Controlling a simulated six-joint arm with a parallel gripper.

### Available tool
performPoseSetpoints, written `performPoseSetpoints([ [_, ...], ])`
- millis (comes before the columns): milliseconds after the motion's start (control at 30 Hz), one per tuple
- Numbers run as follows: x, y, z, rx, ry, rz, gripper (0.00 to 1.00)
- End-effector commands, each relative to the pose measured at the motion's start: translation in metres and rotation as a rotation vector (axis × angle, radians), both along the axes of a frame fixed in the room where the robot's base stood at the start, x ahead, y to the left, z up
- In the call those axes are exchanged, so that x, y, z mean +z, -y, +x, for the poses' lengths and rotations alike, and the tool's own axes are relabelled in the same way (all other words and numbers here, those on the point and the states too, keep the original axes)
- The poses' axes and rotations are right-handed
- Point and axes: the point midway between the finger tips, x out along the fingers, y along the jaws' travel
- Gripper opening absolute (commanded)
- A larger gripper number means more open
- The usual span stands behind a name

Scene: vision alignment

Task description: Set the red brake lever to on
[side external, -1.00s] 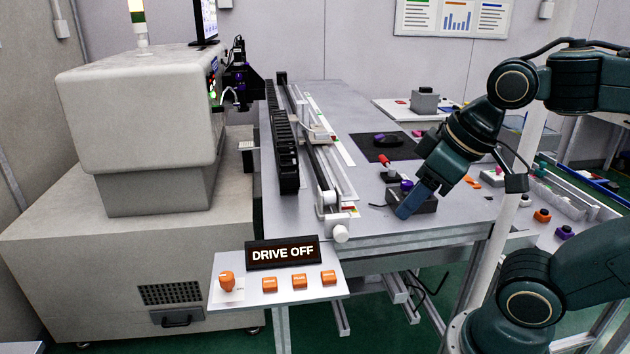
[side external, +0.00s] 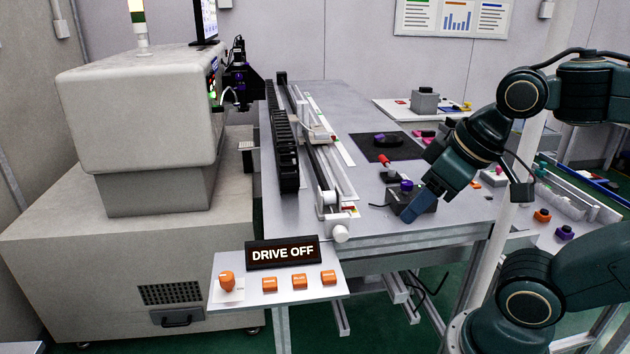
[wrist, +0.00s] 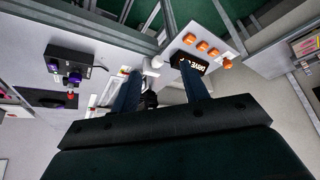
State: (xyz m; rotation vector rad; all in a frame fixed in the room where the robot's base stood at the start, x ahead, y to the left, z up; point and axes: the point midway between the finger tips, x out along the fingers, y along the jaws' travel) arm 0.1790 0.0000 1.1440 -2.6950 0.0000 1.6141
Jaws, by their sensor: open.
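The red-tipped brake lever (side external: 384,160) stands on a small dark base (side external: 391,177) on the bench, left of and behind my gripper. Its handle leans to the left; I cannot read any on or off marking. In the wrist view a red tip (wrist: 71,95) shows at the left, outside the fingers, beside a dark box. My gripper (side external: 413,212) is in front of the grey box with the purple knob and hides part of it. In the wrist view my gripper (wrist: 160,72) has its two blue fingers apart with nothing held between them.
A rail assembly (side external: 318,165) runs along the bench to the left. A panel with orange controls and a "DRIVE OFF" sign (side external: 282,253) sits at the front. A black mat (side external: 370,150) lies behind the lever.

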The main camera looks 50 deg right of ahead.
Motion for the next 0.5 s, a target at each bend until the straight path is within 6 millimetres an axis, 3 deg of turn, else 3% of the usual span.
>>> performPoseSetpoints([
  [500,0.0028,0.0026,0.0043,-0.012,-0.001,-0.003,0.41],
])
